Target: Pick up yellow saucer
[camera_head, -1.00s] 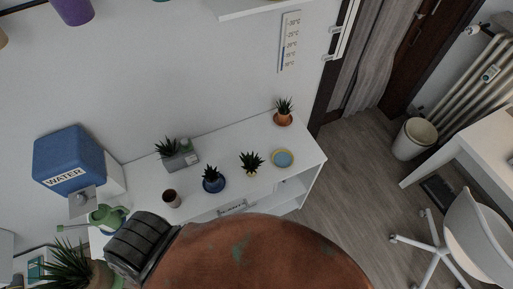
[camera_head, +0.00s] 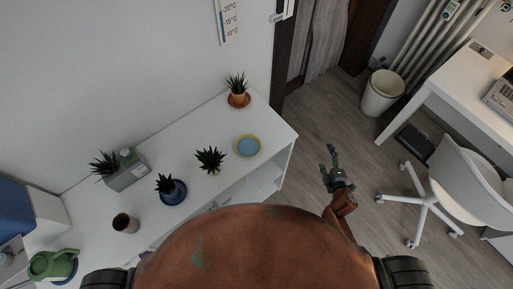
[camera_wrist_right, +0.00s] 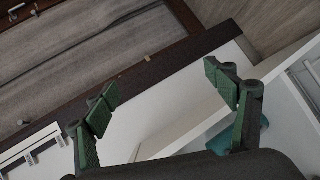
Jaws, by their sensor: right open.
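The yellow saucer (camera_head: 258,147) lies near the right end of the white shelf desk. My right gripper (camera_head: 329,158) is to the right of the desk, over the floor, apart from the saucer. In the right wrist view the gripper (camera_wrist_right: 165,95) has its two green-padded fingers spread with nothing between them. My left gripper does not show.
On the white desk (camera_head: 215,120) stand a plant on an orange saucer (camera_head: 238,99), a small plant (camera_head: 210,160), a plant on a blue saucer (camera_head: 171,191), a brown cup (camera_head: 125,224) and a grey planter (camera_head: 127,172). A white chair (camera_head: 480,185) and bin (camera_head: 383,93) stand right.

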